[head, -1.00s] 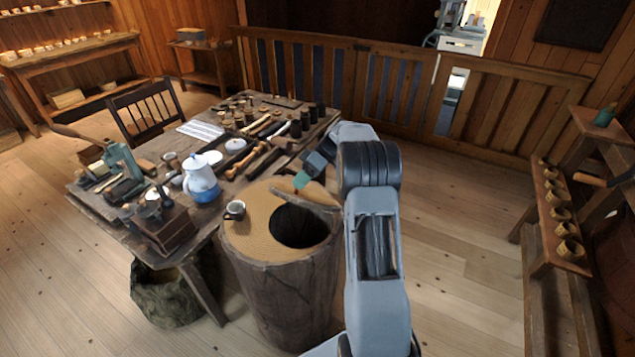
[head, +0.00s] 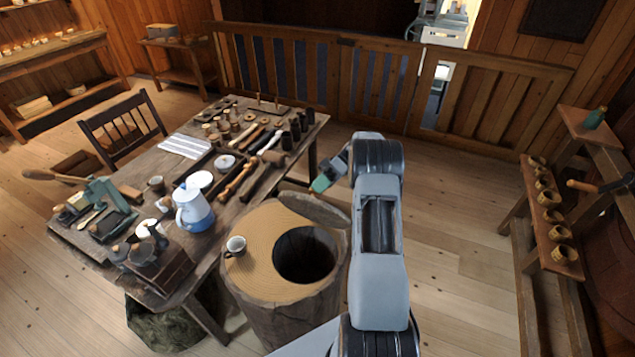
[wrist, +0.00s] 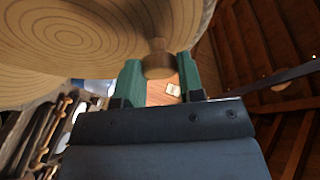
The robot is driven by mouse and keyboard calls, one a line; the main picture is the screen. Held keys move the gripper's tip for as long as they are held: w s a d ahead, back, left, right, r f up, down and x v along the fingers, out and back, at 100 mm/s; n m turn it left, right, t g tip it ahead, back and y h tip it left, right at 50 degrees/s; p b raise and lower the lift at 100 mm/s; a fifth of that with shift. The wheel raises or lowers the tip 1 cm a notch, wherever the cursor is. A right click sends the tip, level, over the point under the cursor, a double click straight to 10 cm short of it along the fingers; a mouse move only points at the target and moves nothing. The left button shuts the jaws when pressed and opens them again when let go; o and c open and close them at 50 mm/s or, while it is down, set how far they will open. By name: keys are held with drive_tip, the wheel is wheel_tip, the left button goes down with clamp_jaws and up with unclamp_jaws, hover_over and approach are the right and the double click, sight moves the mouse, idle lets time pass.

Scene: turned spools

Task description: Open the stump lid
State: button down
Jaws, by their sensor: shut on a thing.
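The stump (head: 262,312) stands in front of me with a dark round opening (head: 303,258) in its flat top. Its wooden lid (head: 314,209) is tilted up at the far right edge of the opening, leaving the opening uncovered. In the wrist view the lid (wrist: 80,35) fills the upper left with ringed grain, and its knob (wrist: 158,62) sits between my green fingers. My gripper (head: 320,186) is shut on the knob (wrist: 159,45), on the far side of the lid; the head view hides that grip.
A white mug (head: 235,246) stands on the stump top, left of the opening. The crowded table (head: 232,208) with a blue-and-white pot (head: 194,211) is close on the left. A slatted railing (head: 385,88) stands behind. Floor to the right is clear up to a cup-bearing bench (head: 545,217).

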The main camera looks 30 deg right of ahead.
drive_tip(key=shift+w+r, duration=0.1)
drive_tip(key=c, duration=1)
unclamp_jaws()
drive_tip(key=shift+o, duration=1.2)
